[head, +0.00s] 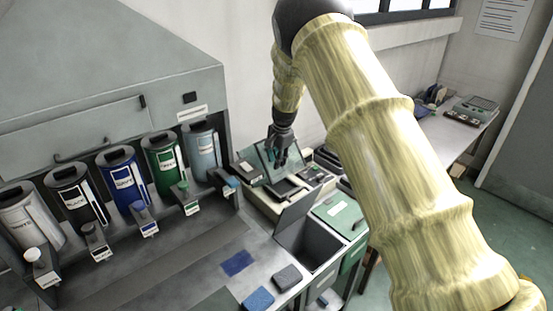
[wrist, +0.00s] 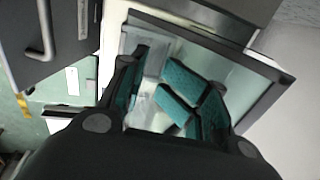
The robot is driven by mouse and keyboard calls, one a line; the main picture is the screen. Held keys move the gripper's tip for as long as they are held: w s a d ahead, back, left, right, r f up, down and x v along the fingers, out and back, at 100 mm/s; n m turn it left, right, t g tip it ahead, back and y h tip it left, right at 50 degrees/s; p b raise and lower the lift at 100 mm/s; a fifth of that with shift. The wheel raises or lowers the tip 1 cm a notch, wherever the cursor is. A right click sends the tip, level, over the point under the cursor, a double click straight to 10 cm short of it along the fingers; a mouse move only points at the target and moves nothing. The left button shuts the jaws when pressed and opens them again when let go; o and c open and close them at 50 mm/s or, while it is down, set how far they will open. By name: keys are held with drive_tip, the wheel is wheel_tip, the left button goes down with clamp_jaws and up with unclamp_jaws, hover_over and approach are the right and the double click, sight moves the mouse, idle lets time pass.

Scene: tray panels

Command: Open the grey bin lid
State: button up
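The grey bin (head: 308,247) is an open-topped box at the right end of the worktop, and its dark inside shows in the head view. A plain grey panel, seemingly its lid (head: 296,212), stands raised and tilted at the bin's back-left edge. My gripper (head: 280,155) is behind and above that panel, apart from it, over a device with a glassy flap. In the wrist view my gripper (wrist: 172,80) has its two teal-padded fingers spread with no object held. The glassy flap (wrist: 240,75) lies beyond the fingers, with teal shapes that look like their reflection.
A green-lidded bin (head: 340,212) stands right of the grey bin. Several coloured canisters (head: 122,180) line the left. Blue and dark blocks (head: 258,299) lie on the worktop's front. Small devices crowd the back near my gripper. In the wrist view, a grey panel with a handle (wrist: 42,30) shows upper left.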

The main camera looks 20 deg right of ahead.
drive_tip(key=shift+r, duration=0.4)
wheel_tip(320, 180, up, 7)
drive_tip(key=s, duration=0.1)
drive_tip(key=shift+s+d, duration=0.25)
drive_tip(key=shift+d, duration=0.1)
idle(0.3)
